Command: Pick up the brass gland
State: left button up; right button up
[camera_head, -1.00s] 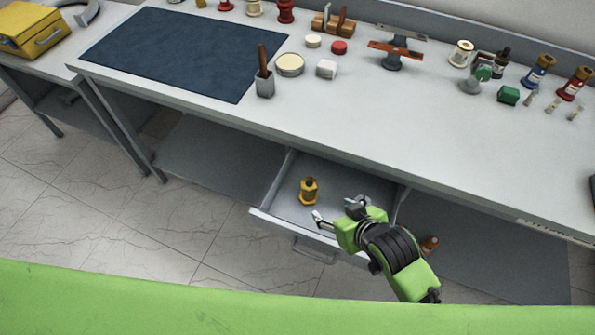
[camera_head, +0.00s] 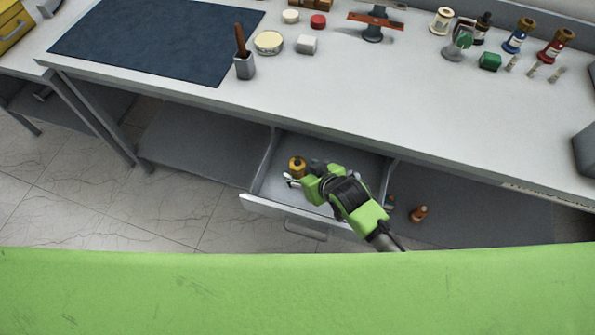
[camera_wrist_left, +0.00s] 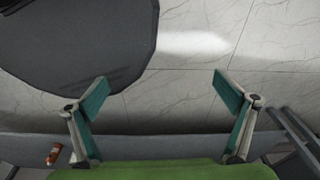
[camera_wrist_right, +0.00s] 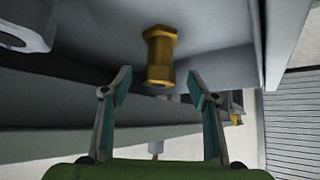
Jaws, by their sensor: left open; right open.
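The brass gland (camera_head: 297,166) stands in the open drawer (camera_head: 262,190) below the bench, near the drawer's left side. It is a yellow-gold fitting with a hexagonal part. In the right wrist view the brass gland (camera_wrist_right: 160,56) is ahead of my right gripper (camera_wrist_right: 158,82), roughly centred between its two spread fingers. My right gripper (camera_head: 302,174) is open and empty, reaching into the drawer right beside the gland; I cannot tell whether they touch. My left gripper (camera_wrist_left: 157,85) is open and empty above the floor in the left wrist view; it is out of the head view.
The drawer's walls and front, with its handle (camera_head: 305,230), surround the gland. A small orange-brown bottle (camera_head: 419,213) stands on the shelf to the right. The bench top (camera_head: 380,110) holds a dark mat (camera_head: 155,40), a brush holder (camera_head: 244,67) and several small items.

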aim_at(297, 167)
jog(key=x, duration=0.4)
jog(key=shift+w+r+p, duration=0.15)
jog(key=shift+r+p, duration=0.1)
jog(key=shift+p, duration=0.05)
jog(key=shift+w+a+f, duration=0.2)
jog(key=shift+w+f, duration=0.1)
jog(key=shift+f, duration=0.05)
pick_arm(q)
jog(key=shift+s+r, duration=0.25)
jog(key=shift+s, duration=0.9)
jog(key=shift+d, duration=0.1)
jog(key=shift+w, duration=0.25)
pick_arm(e)
jog(key=c, duration=1.5)
